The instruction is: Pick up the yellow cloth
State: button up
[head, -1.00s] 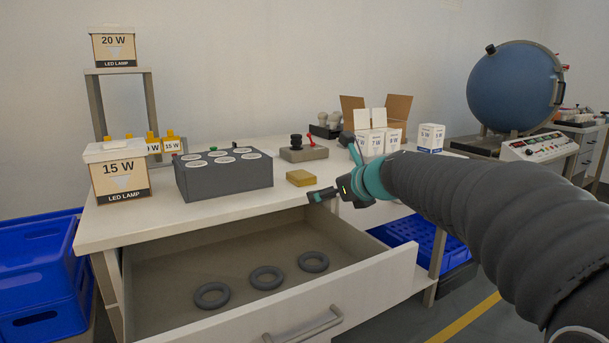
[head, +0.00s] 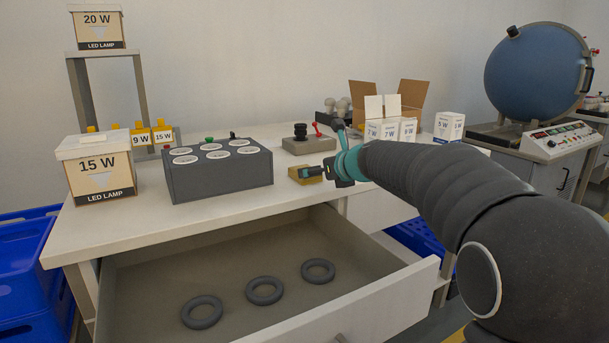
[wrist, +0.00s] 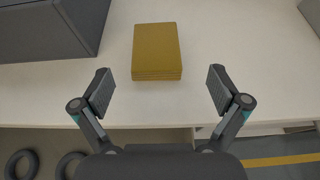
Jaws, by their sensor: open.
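The yellow cloth (head: 304,174) is a folded stack lying flat on the table, just right of the dark grey socket box. In the wrist view the cloth (wrist: 156,52) sits ahead of my gripper (wrist: 160,92), centred between the two fingers but beyond their tips. The fingers are spread wide and empty. In the head view my gripper (head: 318,172) is at the table's front edge, close to the cloth and partly covering it.
The dark grey socket box (head: 220,180) stands left of the cloth. The drawer (head: 240,270) below hangs open with several grey rings. A switch box (head: 308,145) and white lamp boxes (head: 390,130) stand behind. Table around the cloth is bare.

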jog(key=shift+a+x, duration=0.25)
jog(key=shift+x, duration=2.85)
jog(key=shift+s, duration=0.2)
jog(key=c, duration=1.2)
jog(key=shift+r, duration=0.15)
